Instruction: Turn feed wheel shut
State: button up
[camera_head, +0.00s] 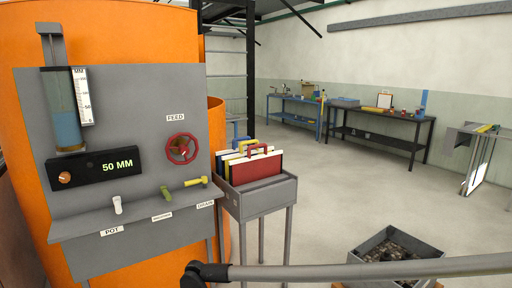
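The red feed wheel (182,148) is mounted on the upright grey panel (140,95), below a white label reading FEED. It shows whole, with nothing in front of it. Whether its valve is open or shut cannot be told. My gripper's fingers are not in view. A grey tube with a dark joint at its left end, likely my arm, crosses the bottom edge, well below the wheel. A clear gauge (63,105) at the panel's upper left is partly filled with blue water beside an MM scale. The display (97,170) reads 50 MM.
Below the wheel, white (117,204), green (166,193) and yellow (196,182) handles stick out near the panel's ledge. A grey stand (262,193) with coloured boards is close on the right. A bin of stones (395,250) is at lower right. Open floor lies beyond.

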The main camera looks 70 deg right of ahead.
aim_at(184, 150)
jog(key=z, duration=1.75)
